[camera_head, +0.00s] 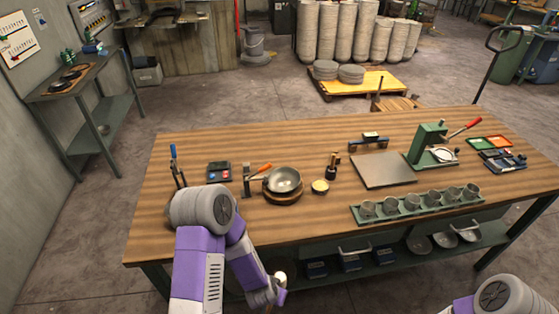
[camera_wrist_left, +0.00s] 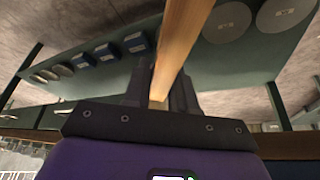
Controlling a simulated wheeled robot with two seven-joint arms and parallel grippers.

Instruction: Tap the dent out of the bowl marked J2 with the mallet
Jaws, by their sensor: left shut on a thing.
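A grey metal bowl (camera_head: 284,178) sits on a round wooden block (camera_head: 283,197) on the workbench. I cannot read a J2 mark or make out a dent at this size. My left gripper (camera_head: 272,296) is low in front of the bench's front edge, below the bowl. In the left wrist view the left gripper (camera_wrist_left: 160,88) is shut on a pale wooden bar (camera_wrist_left: 184,38), which looks like the mallet's handle. A pale rounded end (camera_head: 280,278) shows beside the gripper; I cannot tell if it is the mallet's head. My right gripper is out of view.
An orange-handled tool (camera_head: 259,168) stands left of the bowl; a small yellowish dish (camera_head: 320,187) stands right. A green tray of cups (camera_head: 418,210), a grey plate (camera_head: 383,170) and a green press (camera_head: 427,145) fill the right side. The lower shelf (camera_head: 393,262) holds blue boxes and discs.

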